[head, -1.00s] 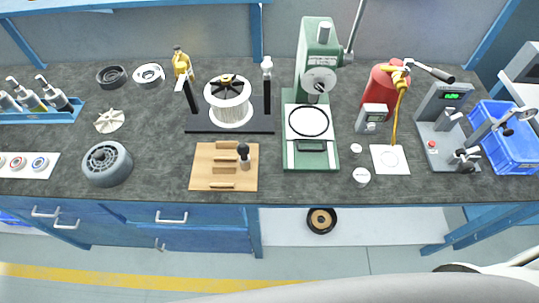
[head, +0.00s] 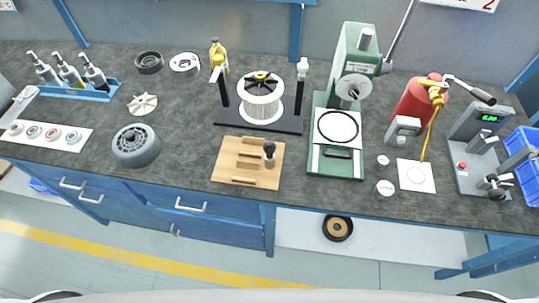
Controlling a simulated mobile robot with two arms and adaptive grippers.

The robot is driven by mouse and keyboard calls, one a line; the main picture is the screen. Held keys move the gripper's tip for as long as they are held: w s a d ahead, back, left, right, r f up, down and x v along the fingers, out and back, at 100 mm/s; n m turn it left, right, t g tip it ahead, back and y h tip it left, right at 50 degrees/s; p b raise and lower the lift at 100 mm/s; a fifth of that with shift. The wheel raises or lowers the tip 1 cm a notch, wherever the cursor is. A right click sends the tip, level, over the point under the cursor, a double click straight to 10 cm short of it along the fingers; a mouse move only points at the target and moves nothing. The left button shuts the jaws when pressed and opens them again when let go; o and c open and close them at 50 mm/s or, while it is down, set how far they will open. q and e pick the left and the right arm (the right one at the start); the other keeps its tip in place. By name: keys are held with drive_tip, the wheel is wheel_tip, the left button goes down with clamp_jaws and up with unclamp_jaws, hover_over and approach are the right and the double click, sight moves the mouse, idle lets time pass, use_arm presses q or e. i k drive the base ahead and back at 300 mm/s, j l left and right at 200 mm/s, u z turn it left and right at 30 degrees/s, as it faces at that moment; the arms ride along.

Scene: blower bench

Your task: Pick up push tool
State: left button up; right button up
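A small dark tool with a rounded knob handle, which looks like the push tool (head: 269,154), stands upright at the right side of a wooden holder (head: 228,168). The holder lies near the bench's front edge, left of the green press, and has several slots with light wooden pieces. The tool's lower end is hidden in or behind the holder. Neither of my grippers is in view, and nothing touches the tool.
A green arbor press (head: 342,125) stands right of the holder. Behind the holder is a black stand with a white rotor (head: 261,98) and two posts. A grey ring housing (head: 136,146) lies left. A red extinguisher-like bottle (head: 417,103) stands right. Bench surface (head: 190,140) beside the holder is clear.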

sight(268, 147)
drive_tip(key=k+l+u, duration=0.6)
drive_tip(key=k+u, duration=0.25)
drive_tip(key=i, duration=0.6)
